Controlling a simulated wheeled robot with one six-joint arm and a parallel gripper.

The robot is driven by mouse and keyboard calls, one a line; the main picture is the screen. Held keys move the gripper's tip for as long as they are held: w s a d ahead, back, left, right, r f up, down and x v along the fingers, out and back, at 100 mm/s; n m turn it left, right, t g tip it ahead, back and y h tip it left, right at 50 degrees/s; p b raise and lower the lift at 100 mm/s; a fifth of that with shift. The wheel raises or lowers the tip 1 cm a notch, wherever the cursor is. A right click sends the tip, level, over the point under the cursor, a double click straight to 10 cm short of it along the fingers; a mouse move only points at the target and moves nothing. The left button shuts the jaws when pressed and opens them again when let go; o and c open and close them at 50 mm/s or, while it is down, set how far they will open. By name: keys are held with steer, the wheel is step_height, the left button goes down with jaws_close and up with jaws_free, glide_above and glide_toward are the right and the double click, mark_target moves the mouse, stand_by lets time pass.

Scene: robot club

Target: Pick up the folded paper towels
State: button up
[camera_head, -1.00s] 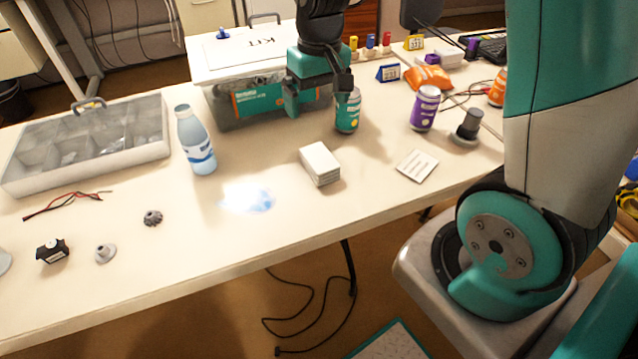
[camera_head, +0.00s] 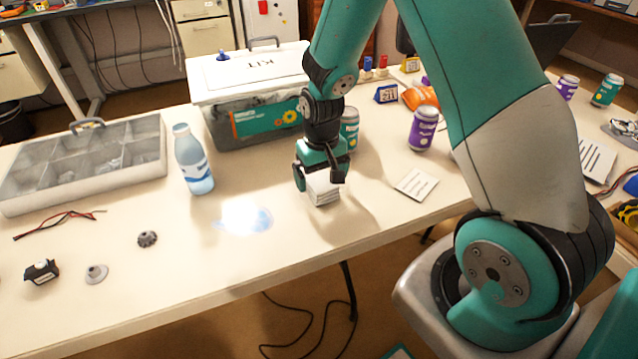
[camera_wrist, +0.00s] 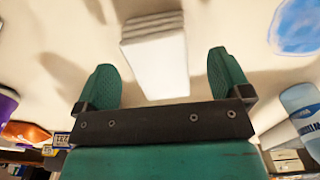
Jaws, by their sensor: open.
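The folded paper towels (camera_head: 323,190) are a small white stack on the table, partly hidden behind my gripper in the head view. In the wrist view the stack (camera_wrist: 157,62) shows its white top and layered edge, lying between and beyond the two green fingers. My gripper (camera_head: 318,181) is open and points down at the stack. In the wrist view the gripper (camera_wrist: 162,78) has its fingers well apart, with clear space on both sides of the towels. I cannot tell whether the fingertips reach down beside the stack.
A blue spill (camera_head: 243,217) and a pale blue bottle (camera_head: 194,160) are to the left. A green can (camera_head: 350,128) stands close behind my gripper. A white card (camera_head: 417,184) and purple can (camera_head: 422,129) are to the right. The KIT box (camera_head: 255,118) stands behind.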

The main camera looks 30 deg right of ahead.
mark_target(321, 182)
step_height(321, 182, down, 4)
steer(key=shift+w+d+r, duration=0.1)
steer(key=shift+w+r, duration=0.05)
steer(key=shift+r, duration=0.05)
steer(key=shift+c, duration=0.3)
steer(key=c, duration=0.9)
steer(key=shift+c, duration=0.3)
step_height(321, 182, up, 20)
steer(key=p, duration=0.1)
